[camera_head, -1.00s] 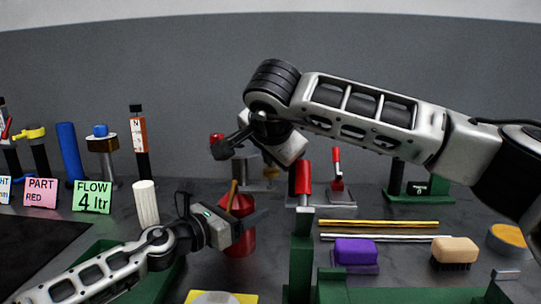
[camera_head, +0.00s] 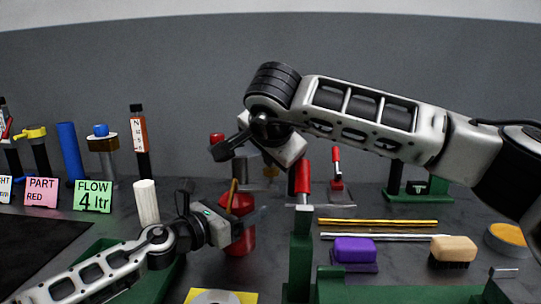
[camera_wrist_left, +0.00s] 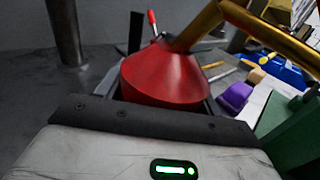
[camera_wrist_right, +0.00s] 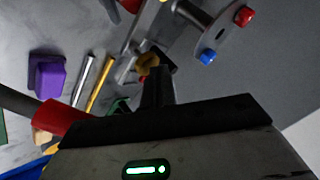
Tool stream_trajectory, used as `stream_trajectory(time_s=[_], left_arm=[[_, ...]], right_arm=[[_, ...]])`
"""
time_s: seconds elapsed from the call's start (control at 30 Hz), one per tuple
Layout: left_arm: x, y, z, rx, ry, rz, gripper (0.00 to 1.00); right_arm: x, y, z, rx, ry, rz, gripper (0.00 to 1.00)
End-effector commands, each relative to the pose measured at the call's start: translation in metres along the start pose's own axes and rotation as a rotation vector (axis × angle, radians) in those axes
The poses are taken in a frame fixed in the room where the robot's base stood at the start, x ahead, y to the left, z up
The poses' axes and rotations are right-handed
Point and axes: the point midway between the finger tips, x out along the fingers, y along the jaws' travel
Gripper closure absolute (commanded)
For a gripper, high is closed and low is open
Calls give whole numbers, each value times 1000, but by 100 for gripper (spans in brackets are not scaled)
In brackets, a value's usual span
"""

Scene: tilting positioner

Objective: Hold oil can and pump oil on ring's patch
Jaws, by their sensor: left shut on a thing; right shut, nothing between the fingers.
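The red oil can (camera_head: 240,241) with a cone top and a brass spout stands upright near the middle of the head view. My left gripper (camera_head: 250,219) is shut on its body from the left. In the left wrist view the red cone (camera_wrist_left: 165,78) sits between the fingers and the brass spout rises to the upper right. My right gripper (camera_head: 218,150) is shut and empty, above and slightly left of the can in the head view. I cannot make out a ring or its patch for certain.
A green fixture (camera_head: 301,252) stands right of the can. A white ribbed cylinder (camera_head: 147,203) stands left. A yellow plate with a pale disc (camera_head: 240,298) lies in front.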

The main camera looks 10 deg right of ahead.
Motion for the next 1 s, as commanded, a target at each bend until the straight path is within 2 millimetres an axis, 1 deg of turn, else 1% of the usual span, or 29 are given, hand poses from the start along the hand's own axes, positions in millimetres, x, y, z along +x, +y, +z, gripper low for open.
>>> stream_trajectory(time_s=[0.03,1.0], left_arm=[[0,0,2,1,-6,0,72],[1,0,2,1,-8,-1,72]], right_arm=[[12,10,9,-2,-16,25,100],[19,14,15,-3,-17,21,100]])
